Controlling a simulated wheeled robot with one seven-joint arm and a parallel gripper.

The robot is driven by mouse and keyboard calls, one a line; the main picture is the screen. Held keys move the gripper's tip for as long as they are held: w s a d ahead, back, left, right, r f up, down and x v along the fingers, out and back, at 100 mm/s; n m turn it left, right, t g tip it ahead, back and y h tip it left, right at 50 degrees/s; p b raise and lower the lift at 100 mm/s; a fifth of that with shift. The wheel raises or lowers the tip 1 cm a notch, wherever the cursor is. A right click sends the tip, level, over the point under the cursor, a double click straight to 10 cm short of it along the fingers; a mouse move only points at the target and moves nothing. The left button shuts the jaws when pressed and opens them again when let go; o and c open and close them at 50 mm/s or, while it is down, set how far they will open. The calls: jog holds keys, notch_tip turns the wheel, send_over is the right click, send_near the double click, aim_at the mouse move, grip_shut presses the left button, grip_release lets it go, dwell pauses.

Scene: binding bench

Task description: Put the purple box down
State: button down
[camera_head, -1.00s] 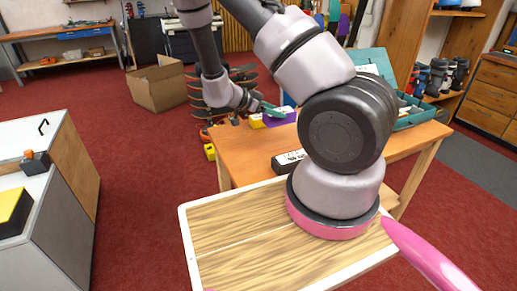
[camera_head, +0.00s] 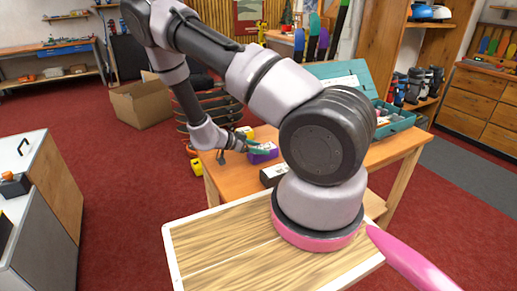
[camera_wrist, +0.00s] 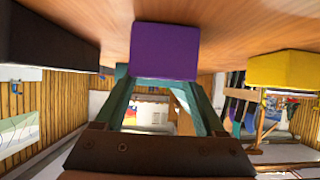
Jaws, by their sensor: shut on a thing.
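The purple box (camera_head: 264,154) is at the wooden table, between a yellow box and a dark box. In the wrist view the purple box (camera_wrist: 165,50) sits between the green fingertips of my gripper (camera_wrist: 163,80), which is shut on it. The box's far end lies at or very close to the tabletop (camera_wrist: 225,22); I cannot tell whether it touches. In the head view my gripper (camera_head: 254,147) reaches the box from the left, and its fingers partly cover it.
The yellow box (camera_head: 246,131) stands behind the purple box, and the dark box with a white label (camera_head: 272,175) stands in front. An open teal toolbox (camera_head: 395,121) is at the table's right. Another yellow item (camera_head: 196,167) shows beyond the table's left edge.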

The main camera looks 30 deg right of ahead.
jog(key=shift+f, duration=0.15)
grip_release()
